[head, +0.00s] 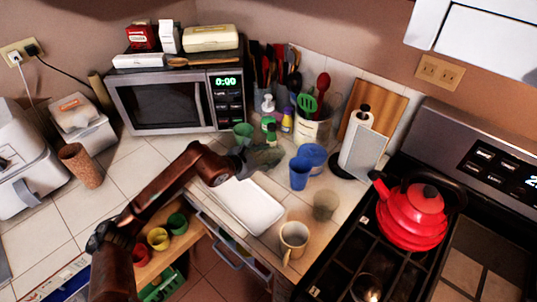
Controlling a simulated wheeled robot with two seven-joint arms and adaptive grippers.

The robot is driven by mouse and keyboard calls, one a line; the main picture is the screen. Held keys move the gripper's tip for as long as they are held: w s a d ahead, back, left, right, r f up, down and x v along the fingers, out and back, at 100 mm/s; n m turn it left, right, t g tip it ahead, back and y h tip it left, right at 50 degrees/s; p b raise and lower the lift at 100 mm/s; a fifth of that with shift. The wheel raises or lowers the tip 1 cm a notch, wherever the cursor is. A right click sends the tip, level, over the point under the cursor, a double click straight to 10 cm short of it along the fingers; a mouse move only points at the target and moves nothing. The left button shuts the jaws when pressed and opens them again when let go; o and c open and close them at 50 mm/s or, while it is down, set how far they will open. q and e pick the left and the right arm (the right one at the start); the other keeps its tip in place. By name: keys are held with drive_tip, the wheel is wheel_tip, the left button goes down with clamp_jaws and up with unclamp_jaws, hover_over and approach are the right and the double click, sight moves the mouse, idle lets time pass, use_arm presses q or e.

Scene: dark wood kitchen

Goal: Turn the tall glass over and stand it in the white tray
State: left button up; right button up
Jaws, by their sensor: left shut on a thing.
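The white tray (250,206) lies on the tiled counter near its front edge, and I see nothing in it. My left gripper (246,159) is just behind the tray and shut on a see-through, grey-green thing, which looks like the tall glass (267,157). The glass seems tipped onto its side above the counter, its far end pointing right. Its outline is faint, so I cannot tell which end is its mouth. My right gripper is not in view.
Right of the tray stand a blue cup (299,173), a blue bowl (313,154), a see-through tumbler (325,204) and a beige mug (293,240). A green cup (243,131) and small bottles (271,133) stand behind the gripper. The stove with a red kettle (412,215) is at right.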

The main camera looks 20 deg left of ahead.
use_arm(q)
drive_tip(key=o, duration=1.5)
drive_tip(key=v, duration=1.2)
